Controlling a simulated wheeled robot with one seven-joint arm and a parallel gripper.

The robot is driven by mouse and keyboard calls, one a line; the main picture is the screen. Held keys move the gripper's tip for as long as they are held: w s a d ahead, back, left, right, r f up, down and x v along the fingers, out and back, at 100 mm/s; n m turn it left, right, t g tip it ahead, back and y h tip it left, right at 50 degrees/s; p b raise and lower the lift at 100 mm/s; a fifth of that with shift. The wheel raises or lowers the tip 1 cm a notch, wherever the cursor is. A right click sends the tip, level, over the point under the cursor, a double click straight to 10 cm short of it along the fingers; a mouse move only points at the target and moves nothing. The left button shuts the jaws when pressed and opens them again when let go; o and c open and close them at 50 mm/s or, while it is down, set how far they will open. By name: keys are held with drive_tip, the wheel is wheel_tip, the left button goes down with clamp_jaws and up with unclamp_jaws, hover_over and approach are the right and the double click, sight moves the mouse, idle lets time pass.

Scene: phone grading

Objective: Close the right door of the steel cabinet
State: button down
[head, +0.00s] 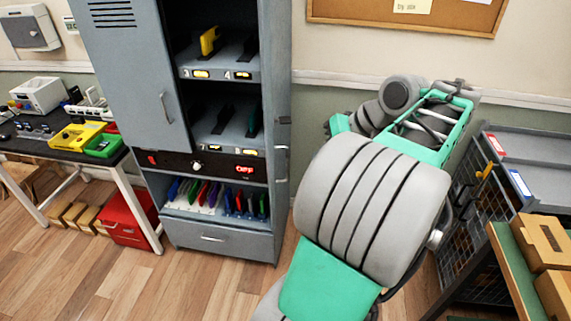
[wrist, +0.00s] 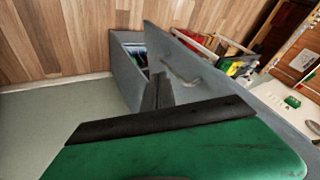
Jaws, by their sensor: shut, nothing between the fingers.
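The grey steel cabinet (head: 220,240) stands left of centre in the head view, with its right half uncovered. Its right door (head: 276,80) stands open and shows as a narrow strip at the right of the opening, with a handle on it. The left door (head: 130,65), with vents and a handle, covers the left half. In the wrist view, the cabinet's panels and a handle (wrist: 182,73) lie beyond my gripper (wrist: 158,80). The dark fingers are together and empty. I cannot tell whether they touch a panel. In the head view my arm hides the fingers.
A workbench (head: 60,148) with yellow and green bins is left of the cabinet, with a red box (head: 128,220) below. Floor before the cabinet is clear.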

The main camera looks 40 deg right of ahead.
sight(288, 170)
drive_tip(key=w+a+f, duration=0.1)
drive_tip(key=w+f, duration=0.1)
drive_tip(key=w+a+f, duration=0.1)
drive_tip(key=w+f, duration=0.2)
drive_tip(key=w+a+f+b, duration=0.1)
drive_tip(key=w+a+f, duration=0.1)
drive_tip(key=shift+w+f, duration=0.15)
drive_tip(key=shift+f, duration=0.1)
drive_tip(key=shift+w+a+f, duration=0.1)
drive_tip(key=shift+w+a, duration=0.15)
drive_tip(key=shift+a, duration=0.15)
